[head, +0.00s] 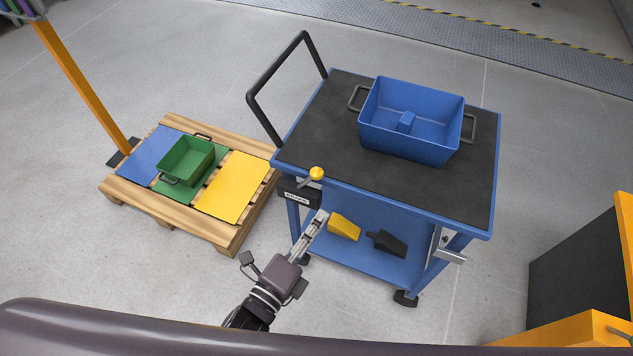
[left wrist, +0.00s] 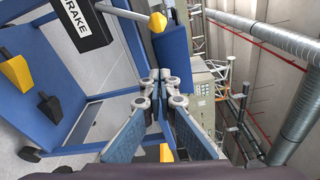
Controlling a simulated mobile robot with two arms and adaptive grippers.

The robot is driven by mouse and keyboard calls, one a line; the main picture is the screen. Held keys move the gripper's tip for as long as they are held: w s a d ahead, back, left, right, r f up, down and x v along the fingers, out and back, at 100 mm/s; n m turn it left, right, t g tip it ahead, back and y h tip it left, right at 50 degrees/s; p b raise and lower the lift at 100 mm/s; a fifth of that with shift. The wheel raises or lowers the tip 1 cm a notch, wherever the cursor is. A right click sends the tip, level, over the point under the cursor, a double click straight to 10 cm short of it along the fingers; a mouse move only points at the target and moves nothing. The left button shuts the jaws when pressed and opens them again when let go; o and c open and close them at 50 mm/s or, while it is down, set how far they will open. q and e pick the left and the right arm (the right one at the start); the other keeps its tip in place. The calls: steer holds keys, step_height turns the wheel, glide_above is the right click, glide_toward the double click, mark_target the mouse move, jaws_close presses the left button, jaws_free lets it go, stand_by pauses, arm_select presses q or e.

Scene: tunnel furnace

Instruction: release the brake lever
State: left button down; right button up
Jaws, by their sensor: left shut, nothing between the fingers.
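The brake lever is a thin rod with a round yellow knob (head: 316,173), on a dark box (head: 296,195) at the cart's near left corner. In the head view the rod runs up and right to the knob. In the left wrist view the knob (left wrist: 157,22) is at top centre and the box (left wrist: 82,22) at upper left, with "BRAKE" lettering. My left gripper (head: 322,217) is shut and empty, with its fingertips below the knob in the head view. In the left wrist view its fingertips (left wrist: 160,76) show below the knob, apart from it in the picture.
The blue cart (head: 335,120) carries a blue bin (head: 405,145) on top. Yellow (head: 344,227) and black (head: 388,243) wedges lie on its lower shelf. A pallet (head: 150,202) with a green bin (head: 186,160) stands left. An orange-edged structure (head: 580,325) is at lower right.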

mark_target(323, 184)
arm_select(q)
steer(key=p+x, duration=0.1)
steer(key=x, duration=0.8)
steer(key=shift+w+d, duration=0.25)
steer(key=shift+w, duration=0.1)
steer(key=a, duration=0.1)
steer(key=a+p, duration=0.1)
steer(key=a, duration=0.1)
steer(key=shift+w+r, duration=0.3)
steer(key=shift+a+p, duration=0.3)
steer(key=shift+a, duration=0.1)
steer(key=shift+a+r, duration=0.1)
